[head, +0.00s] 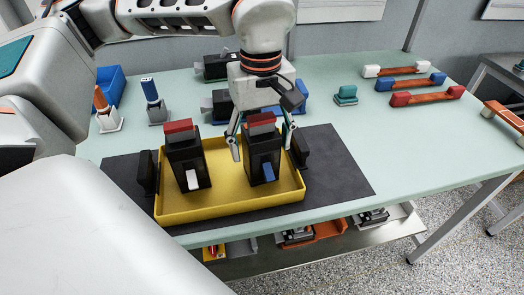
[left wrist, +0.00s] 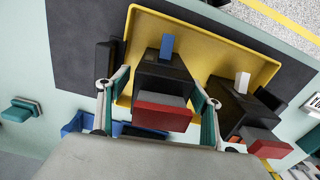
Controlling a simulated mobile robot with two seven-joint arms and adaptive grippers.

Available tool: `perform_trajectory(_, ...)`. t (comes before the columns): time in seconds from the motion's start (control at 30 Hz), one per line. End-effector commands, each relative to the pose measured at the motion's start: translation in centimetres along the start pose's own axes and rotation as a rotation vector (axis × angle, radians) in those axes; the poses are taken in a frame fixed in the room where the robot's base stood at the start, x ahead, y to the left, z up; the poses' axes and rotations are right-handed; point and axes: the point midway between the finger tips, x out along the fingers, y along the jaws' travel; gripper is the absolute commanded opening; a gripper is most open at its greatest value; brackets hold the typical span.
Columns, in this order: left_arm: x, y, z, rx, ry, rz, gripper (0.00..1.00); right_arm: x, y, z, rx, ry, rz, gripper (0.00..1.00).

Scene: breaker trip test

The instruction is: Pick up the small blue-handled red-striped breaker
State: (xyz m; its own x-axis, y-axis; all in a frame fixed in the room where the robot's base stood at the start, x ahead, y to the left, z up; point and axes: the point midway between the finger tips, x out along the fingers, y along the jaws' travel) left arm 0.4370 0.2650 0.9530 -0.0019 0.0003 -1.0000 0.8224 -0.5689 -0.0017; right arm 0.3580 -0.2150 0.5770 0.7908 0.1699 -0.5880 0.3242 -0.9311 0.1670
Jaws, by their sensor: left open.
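The blue-handled breaker (head: 262,160) is a black block with a red stripe on top and a blue lever on its front. It stands upright in the right part of the yellow tray (head: 225,208). My left gripper (head: 261,149) is open above it, with one finger on each side of the breaker's upper part. In the left wrist view the breaker (left wrist: 160,75) lies between the two spread fingers; I cannot tell whether they touch it. A similar red-striped breaker (head: 184,152) with a white lever stands to its left in the tray. My right gripper is not in view.
The tray has black handles and sits on a dark mat (head: 340,165). Behind it are a blue bin (head: 111,83), a teal stamp-like piece (head: 346,95) and several coloured bar handles (head: 410,84). The table's right part is mostly clear.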

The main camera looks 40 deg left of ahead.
Motion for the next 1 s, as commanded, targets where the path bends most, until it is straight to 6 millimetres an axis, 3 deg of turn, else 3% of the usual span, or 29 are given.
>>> perform_trajectory(0.07,-0.1,0.0,0.0,0.0,0.001,0.002,0.65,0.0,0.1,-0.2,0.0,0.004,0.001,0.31)
perform_trajectory(0.1,-0.1,0.0,0.0,0.0,0.001,0.002,0.6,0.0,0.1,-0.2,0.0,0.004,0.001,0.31)
perform_trajectory(0.3,-0.1,0.0,0.0,0.0,0.001,0.001,0.08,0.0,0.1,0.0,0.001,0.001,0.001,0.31)
perform_trajectory(0.73,-1.0,0.1,0.0,0.0,0.003,0.005,0.08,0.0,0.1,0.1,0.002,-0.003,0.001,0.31)
perform_trajectory(1.0,-5.2,0.1,0.0,0.0,0.006,0.011,0.08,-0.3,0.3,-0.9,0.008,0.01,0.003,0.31)
